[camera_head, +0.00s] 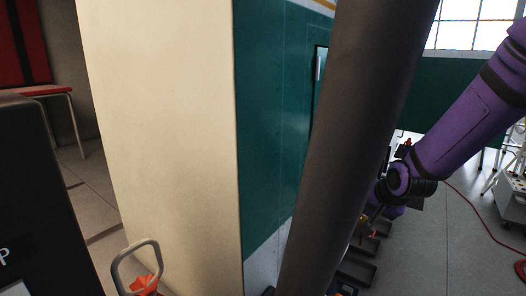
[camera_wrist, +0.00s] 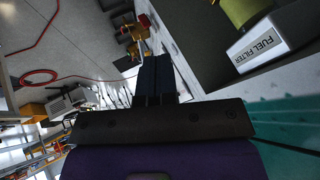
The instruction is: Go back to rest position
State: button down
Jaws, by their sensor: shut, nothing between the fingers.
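My gripper (camera_wrist: 155,68) shows in the wrist view with its dark fingers together and nothing between them. In the head view my purple arm reaches in from the right edge, down to a wrist beside the dark trays; the fingers are not clear there, and a thick dark post hides part of that area.
In the head view a cream panel (camera_head: 160,140) and a green wall (camera_head: 268,130) stand close on the left and middle. Dark trays (camera_head: 355,272) are low beside the wall. A red hose (camera_head: 490,230) lies on the open grey floor at right. An olive object (camera_wrist: 240,10) sits in the labelled bin.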

jog(key=s+d+r+n, duration=0.1)
jog(key=s+r+n, duration=0.1)
jog(key=s+r, duration=0.4)
jog(key=s+d+r+n+g, duration=0.1)
jog(key=s+r, duration=0.4)
jog(key=s, duration=0.7)
jog(key=s+d+r+n+g+h, duration=0.1)
jog(key=s+r+n, duration=0.1)
jog(key=s+r, duration=0.4)
jog(key=s, duration=0.4)
jog(key=shift+r+n, duration=0.35)
jog(key=shift+n, duration=0.05)
jog(key=shift+s+a, duration=0.1)
